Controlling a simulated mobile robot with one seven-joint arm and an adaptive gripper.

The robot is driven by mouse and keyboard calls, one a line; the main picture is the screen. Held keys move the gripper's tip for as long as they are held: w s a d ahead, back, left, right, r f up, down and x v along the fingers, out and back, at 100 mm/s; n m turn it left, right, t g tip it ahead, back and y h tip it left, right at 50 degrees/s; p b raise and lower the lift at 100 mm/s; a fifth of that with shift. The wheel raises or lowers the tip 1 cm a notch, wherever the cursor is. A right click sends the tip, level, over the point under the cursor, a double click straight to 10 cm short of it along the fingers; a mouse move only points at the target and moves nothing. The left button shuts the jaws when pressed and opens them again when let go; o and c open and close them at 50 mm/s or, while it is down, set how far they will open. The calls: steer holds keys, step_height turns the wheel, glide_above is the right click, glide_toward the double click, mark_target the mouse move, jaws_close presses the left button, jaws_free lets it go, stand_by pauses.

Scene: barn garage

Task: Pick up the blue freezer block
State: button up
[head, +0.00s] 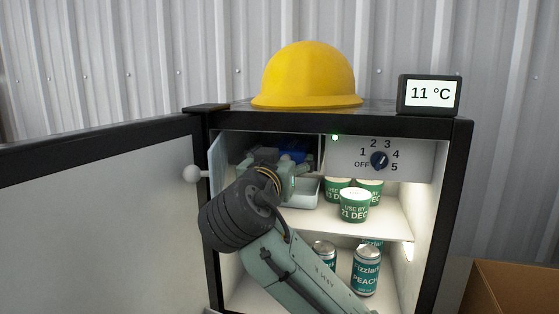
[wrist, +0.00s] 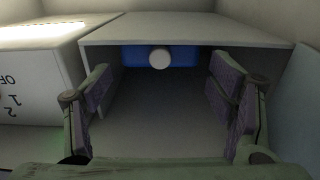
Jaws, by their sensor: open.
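The blue freezer block (wrist: 185,57) lies at the far end of the small freezer compartment (wrist: 190,28) in the wrist view. A round white cap (wrist: 159,58) is on its near face. Part of the blue block (head: 296,151) also shows in the head view, above and behind my gripper (head: 292,172). In the wrist view my gripper (wrist: 163,92) is open and empty, its fingers spread either side of the compartment's dark interior. The block is ahead of the fingertips and apart from them. My wrist hides much of the compartment in the head view.
The fridge door (head: 90,230) stands open on the left, and the small flap (head: 218,160) is open. A dial panel (head: 410,160) is right of the compartment. Tubs (head: 354,205) and cans (head: 366,270) stand below. A yellow helmet (head: 306,78) and thermometer display (head: 430,94) are on top.

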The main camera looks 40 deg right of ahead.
mark_target(290, 147)
steer(key=p+x, duration=0.2)
steer(key=x, duration=0.6)
steer(key=shift+w+d, duration=0.15)
steer(key=shift+w, duration=0.05)
steer(key=c, duration=1.1)
